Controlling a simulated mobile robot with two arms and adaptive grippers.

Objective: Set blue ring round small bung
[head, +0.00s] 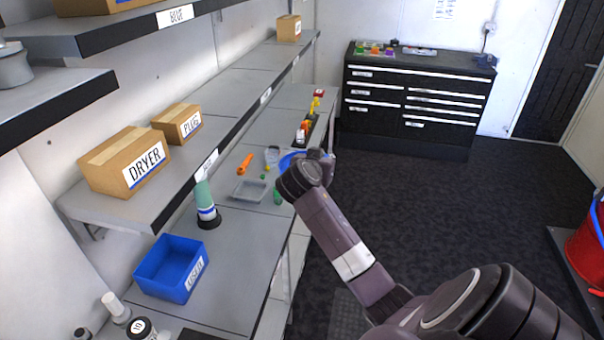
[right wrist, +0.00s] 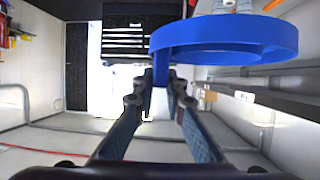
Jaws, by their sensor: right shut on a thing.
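My right gripper (right wrist: 160,85) is shut on the blue ring (right wrist: 235,52), pinching its band at one side between the fingertips. The rest of the ring sticks out to the right in the right wrist view. In the head view the ring (head: 287,160) shows as a blue arc behind my right gripper (head: 322,156), above the far part of the bench; the wrist hides much of it and the fingertips. I cannot pick out the small bung for sure; small green pieces (head: 277,197) lie near the bench edge. My left gripper is not in view.
On the bench (head: 250,222) are a grey tray (head: 249,190), an orange tool (head: 245,164), a teal bottle (head: 204,195) on a black base and a blue bin (head: 171,268). A shelf with boxes (head: 125,162) overhangs the back. A black drawer cabinet (head: 415,100) stands beyond.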

